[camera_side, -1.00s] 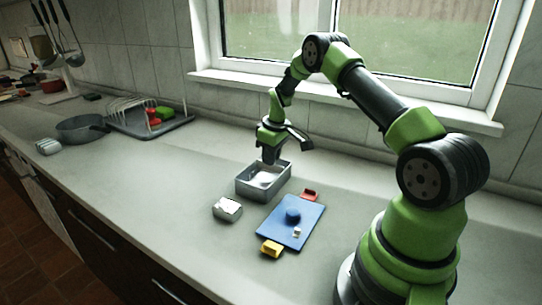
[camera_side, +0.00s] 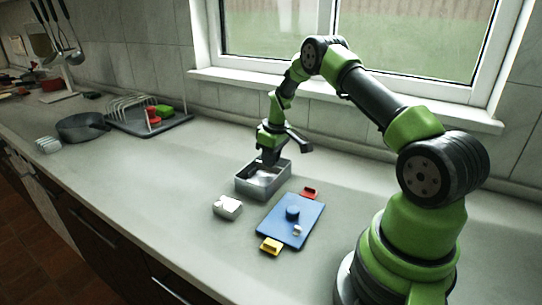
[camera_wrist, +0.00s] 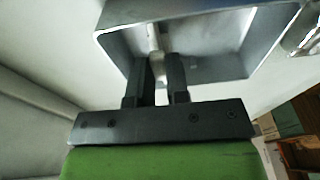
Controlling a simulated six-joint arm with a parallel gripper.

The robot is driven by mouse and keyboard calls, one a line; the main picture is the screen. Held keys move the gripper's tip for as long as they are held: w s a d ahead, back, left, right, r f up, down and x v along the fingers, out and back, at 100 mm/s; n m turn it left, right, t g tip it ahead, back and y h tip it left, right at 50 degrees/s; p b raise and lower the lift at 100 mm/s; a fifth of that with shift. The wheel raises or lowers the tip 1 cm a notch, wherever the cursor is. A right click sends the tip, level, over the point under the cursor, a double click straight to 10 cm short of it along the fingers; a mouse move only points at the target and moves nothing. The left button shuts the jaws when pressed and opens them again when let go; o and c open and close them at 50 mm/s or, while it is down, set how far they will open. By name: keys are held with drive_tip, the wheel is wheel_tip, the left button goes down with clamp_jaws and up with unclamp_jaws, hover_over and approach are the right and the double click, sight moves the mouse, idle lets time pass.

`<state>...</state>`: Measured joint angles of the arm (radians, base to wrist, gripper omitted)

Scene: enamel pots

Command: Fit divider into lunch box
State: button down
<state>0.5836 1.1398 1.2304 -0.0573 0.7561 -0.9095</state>
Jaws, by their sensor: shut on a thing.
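The lunch box (camera_side: 243,186) is an open grey metal box on the counter; its wall also shows in the wrist view (camera_wrist: 118,50). My gripper (camera_side: 269,160) points down over the box's far part, with its fingertips at or just inside the opening. In the wrist view my gripper (camera_wrist: 159,62) is shut on a pale, thin piece, which I take to be the divider (camera_wrist: 155,38). Its upper part shows between the fingers, inside the box outline. The fingers hide the rest, and I cannot tell whether it touches the box floor or walls.
A small silver-white container (camera_side: 227,208) stands in front. A dish rack (camera_side: 150,118) and dark pan (camera_side: 82,127) are far left.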

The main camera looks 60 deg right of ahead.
drive_tip(key=shift+f, duration=0.7)
drive_tip(key=c, duration=1)
unclamp_jaws()
